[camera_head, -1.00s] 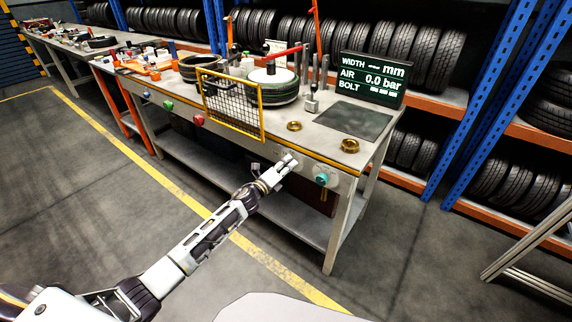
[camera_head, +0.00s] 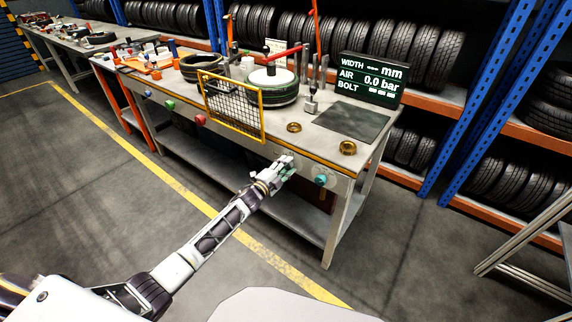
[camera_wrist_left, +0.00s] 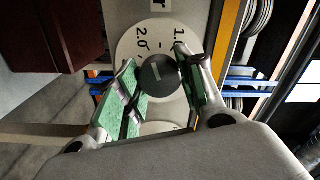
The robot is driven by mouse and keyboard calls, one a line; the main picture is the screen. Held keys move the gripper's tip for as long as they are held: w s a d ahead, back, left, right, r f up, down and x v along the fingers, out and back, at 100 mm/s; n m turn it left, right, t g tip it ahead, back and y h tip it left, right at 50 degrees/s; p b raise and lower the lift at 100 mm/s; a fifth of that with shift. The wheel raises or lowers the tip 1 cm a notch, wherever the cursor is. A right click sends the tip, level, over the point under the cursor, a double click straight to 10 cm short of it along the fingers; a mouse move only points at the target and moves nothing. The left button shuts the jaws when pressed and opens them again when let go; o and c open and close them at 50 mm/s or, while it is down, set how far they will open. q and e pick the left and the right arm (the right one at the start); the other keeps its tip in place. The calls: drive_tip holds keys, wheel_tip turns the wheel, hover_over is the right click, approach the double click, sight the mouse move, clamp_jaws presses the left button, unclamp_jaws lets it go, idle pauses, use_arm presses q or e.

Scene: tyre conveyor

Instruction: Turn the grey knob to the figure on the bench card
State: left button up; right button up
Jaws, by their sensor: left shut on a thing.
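The grey knob (camera_wrist_left: 159,74) is a dark round cap with a pale pointer mark, on a white dial (camera_wrist_left: 130,48) printed with figures such as 2.0. My left gripper (camera_head: 288,165) is at the bench's front panel. In the left wrist view its green-padded fingers (camera_wrist_left: 160,80) are shut on the knob, one on each side. The hand hides part of the dial, and in the head view it hides the knob. A small white card (camera_head: 275,46) stands at the back of the bench (camera_head: 318,139); its writing is too small to read. My right gripper is out of view.
A teal knob (camera_head: 321,180) sits just right of my left gripper. A yellow-framed mesh guard (camera_head: 233,108) stands at the bench's front edge. The display (camera_head: 372,79) reads AIR 0.0 bar. The floor before the bench is clear.

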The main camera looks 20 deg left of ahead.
use_arm(q)
drive_tip(key=shift+a+n+p, duration=0.1)
drive_tip(key=shift+n+p, duration=0.4)
drive_tip(key=shift+n, duration=0.7)
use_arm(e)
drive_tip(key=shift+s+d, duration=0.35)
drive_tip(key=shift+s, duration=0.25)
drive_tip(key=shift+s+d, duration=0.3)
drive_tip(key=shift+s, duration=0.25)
use_arm(q)
drive_tip(key=o, duration=1)
drive_tip(key=shift+o, duration=0.2)
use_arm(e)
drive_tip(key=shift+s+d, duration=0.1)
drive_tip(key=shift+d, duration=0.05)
use_arm(q)
drive_tip(key=shift+s, duration=0.1)
drive_tip(key=v, duration=1.1)
drive_tip(key=shift+s, duration=0.4)
